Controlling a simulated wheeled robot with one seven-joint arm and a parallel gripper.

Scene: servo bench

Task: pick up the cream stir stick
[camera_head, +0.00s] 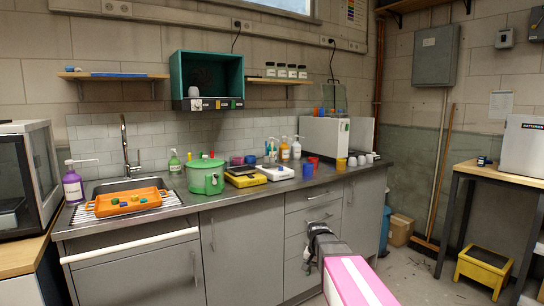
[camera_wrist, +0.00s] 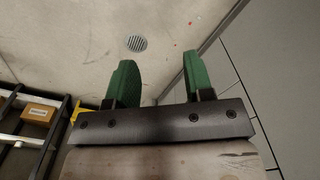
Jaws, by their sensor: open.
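I cannot make out the cream stir stick in either view. Small items stand along the counter (camera_head: 245,199), too small to tell apart. My gripper (camera_wrist: 158,75) shows two green fingers, spread apart with nothing between them, over bare floor. In the head view, my arm reaches in from the bottom, in front of the drawers and below the counter top.
The counter holds an orange tray (camera_head: 128,202), a green pot (camera_head: 206,177), a yellow scale (camera_head: 245,178), red and blue cups, bottles and a white box (camera_head: 324,137). Grey cabinet fronts (camera_head: 245,250) stand below. A yellow stool (camera_head: 482,270) is at the right.

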